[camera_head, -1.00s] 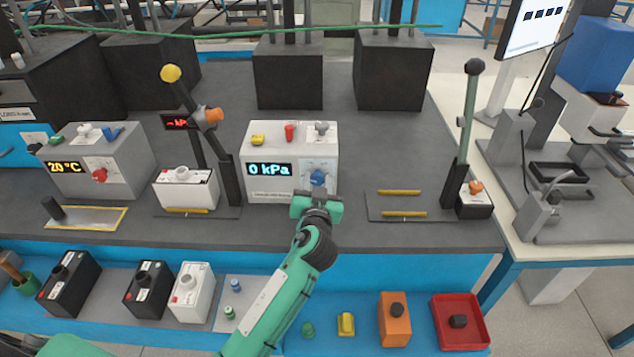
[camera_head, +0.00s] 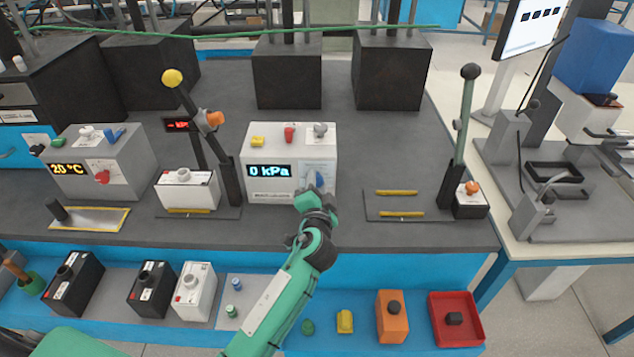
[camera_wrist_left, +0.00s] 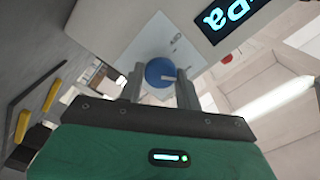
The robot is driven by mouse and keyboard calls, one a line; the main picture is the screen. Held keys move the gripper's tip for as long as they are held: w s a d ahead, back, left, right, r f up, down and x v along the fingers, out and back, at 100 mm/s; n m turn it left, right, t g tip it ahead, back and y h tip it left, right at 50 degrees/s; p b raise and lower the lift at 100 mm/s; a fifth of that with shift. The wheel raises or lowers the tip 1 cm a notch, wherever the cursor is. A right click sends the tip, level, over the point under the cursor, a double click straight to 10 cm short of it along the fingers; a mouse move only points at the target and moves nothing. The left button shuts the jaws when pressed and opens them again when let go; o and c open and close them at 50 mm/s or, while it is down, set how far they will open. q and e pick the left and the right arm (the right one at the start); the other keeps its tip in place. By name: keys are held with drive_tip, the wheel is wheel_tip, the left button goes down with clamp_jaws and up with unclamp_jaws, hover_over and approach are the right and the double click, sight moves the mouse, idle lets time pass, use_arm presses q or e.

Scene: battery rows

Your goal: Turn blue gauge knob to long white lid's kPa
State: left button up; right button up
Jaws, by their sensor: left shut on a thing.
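The blue gauge knob (camera_head: 319,179) sits on the white dial face of a grey box (camera_head: 262,187) at the middle of the bench. The box's display (camera_head: 269,171) reads 0 kPa. My left gripper (camera_head: 314,196) is at the knob; in the left wrist view its two fingers (camera_wrist_left: 160,85) stand on either side of the blue knob (camera_wrist_left: 160,72), shut on it. A white line marks the knob. A white battery box with a round cap (camera_head: 187,190) stands left of the gauge; a label with small text is unreadable. My right gripper is not in view.
Another box (camera_head: 125,160) showing 20 °C stands at left. Levers rise on both sides of the gauge, one with a yellow ball (camera_head: 172,78), one with a black ball (camera_head: 471,71). Batteries and a red tray (camera_head: 436,325) line the front shelf.

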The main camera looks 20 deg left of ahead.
use_arm(q)
drive_tip(key=shift+m, duration=0.4)
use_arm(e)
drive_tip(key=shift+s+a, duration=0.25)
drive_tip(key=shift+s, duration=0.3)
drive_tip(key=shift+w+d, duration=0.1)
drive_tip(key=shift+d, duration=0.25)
use_arm(q)
drive_tip(key=o, duration=0.9)
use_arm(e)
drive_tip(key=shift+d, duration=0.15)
